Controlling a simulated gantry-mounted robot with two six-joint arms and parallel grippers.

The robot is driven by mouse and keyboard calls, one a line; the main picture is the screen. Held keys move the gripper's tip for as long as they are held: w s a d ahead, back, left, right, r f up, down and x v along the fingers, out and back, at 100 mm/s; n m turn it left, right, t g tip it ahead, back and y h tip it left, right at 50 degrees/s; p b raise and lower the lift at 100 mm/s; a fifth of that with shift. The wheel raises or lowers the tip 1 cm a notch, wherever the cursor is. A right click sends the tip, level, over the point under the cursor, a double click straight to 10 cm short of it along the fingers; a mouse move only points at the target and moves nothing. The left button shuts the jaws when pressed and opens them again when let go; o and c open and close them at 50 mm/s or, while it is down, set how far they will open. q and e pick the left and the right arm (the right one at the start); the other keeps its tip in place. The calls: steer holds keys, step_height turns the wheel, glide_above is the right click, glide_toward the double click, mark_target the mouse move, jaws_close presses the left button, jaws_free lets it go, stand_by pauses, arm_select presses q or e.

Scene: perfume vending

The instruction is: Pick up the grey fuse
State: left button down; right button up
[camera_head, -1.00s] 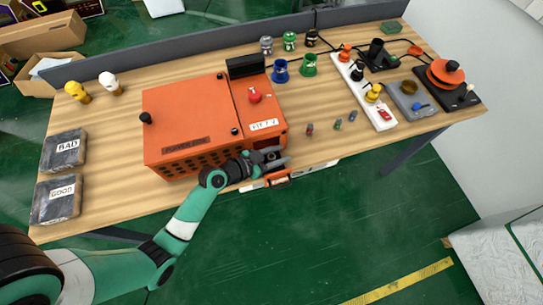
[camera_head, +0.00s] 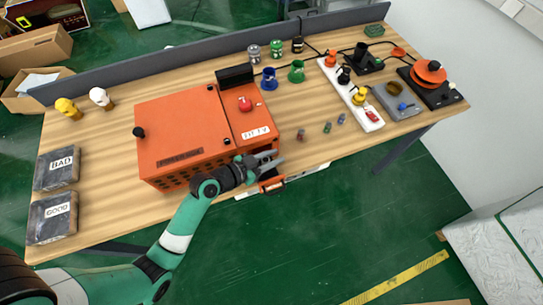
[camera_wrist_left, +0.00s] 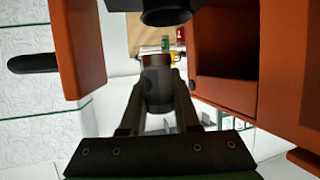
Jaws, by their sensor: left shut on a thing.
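The grey fuse (camera_wrist_left: 157,88) is a dark grey cylinder in the left wrist view, held between the two fingers of my left gripper (camera_wrist_left: 158,95). In the head view my left gripper (camera_head: 277,157) is at the open front right part of the orange power box (camera_head: 185,130); the fuse cannot be made out there. In the left wrist view a black round fitting (camera_wrist_left: 165,12) is just beyond the fuse, with a visible gap between them. The box's opening (camera_wrist_left: 225,60) is at the right and its orange door (camera_wrist_left: 82,45) at the left. My right gripper is not in view.
Small fuses, a reddish one (camera_head: 301,136), a green one (camera_head: 327,127) and a blue one (camera_head: 341,118), stand on the table right of the box. A white power strip (camera_head: 350,95) is farther right. BAD (camera_head: 57,168) and GOOD (camera_head: 53,217) trays are at the left.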

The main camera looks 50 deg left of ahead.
arm_select(q)
steer(key=s+d+r+p, duration=0.2)
steer(key=d+r, duration=0.2)
steer(key=d, duration=0.2)
steer(key=s+d+r+p, duration=0.2)
steer(key=s+d+r, duration=0.1)
steer(key=d, duration=0.3)
steer(key=shift+s+r, duration=0.25)
steer(key=shift+r, duration=0.55)
steer(key=shift+h, duration=0.3)
